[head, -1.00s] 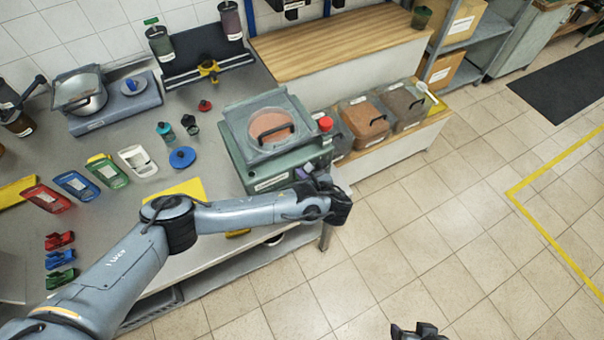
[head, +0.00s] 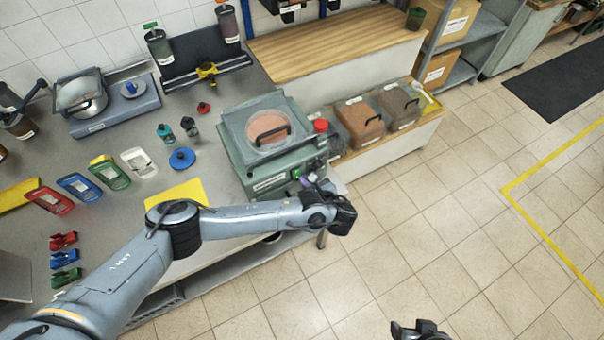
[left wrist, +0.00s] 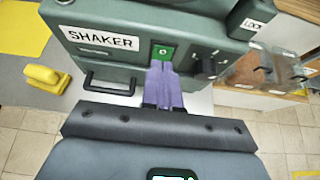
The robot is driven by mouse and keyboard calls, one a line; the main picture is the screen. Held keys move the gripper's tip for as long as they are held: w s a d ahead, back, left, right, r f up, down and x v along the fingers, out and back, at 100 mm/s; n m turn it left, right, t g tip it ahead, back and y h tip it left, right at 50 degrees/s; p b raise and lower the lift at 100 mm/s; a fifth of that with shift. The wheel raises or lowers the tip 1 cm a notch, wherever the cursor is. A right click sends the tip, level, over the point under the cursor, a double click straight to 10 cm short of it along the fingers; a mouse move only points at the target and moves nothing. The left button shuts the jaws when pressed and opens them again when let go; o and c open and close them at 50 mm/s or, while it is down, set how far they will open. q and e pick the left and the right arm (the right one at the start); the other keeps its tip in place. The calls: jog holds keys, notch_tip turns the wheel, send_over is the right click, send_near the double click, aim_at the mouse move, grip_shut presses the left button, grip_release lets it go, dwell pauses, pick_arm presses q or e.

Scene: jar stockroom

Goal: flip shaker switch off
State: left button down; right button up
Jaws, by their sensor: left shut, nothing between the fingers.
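The green shaker (head: 250,160) stands at the table's right front corner, with a lidded pan on top; its SHAKER label shows in the left wrist view (left wrist: 100,39). The switch (left wrist: 163,52) is a small bright green plate on its front, right of the label. Its setting is too small to read. My left gripper (head: 306,182) is at the shaker's front; its purple fingers, shut and empty in the left wrist view (left wrist: 164,75), point at the switch's lower edge. I cannot tell if they touch it. My right gripper (head: 416,330) is partly in view at the bottom edge, jaws unclear.
A black knob (left wrist: 205,66) sits right of the switch, and a black handle (left wrist: 110,83) below the label. Lidded bins (head: 360,122) stand to the right. Open floor lies in front.

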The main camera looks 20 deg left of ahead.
pick_arm(q)
jog(key=r+v, duration=0.1)
jog(key=v, duration=0.8)
jog(key=shift+r, duration=0.45)
jog(key=shift+a, duration=0.1)
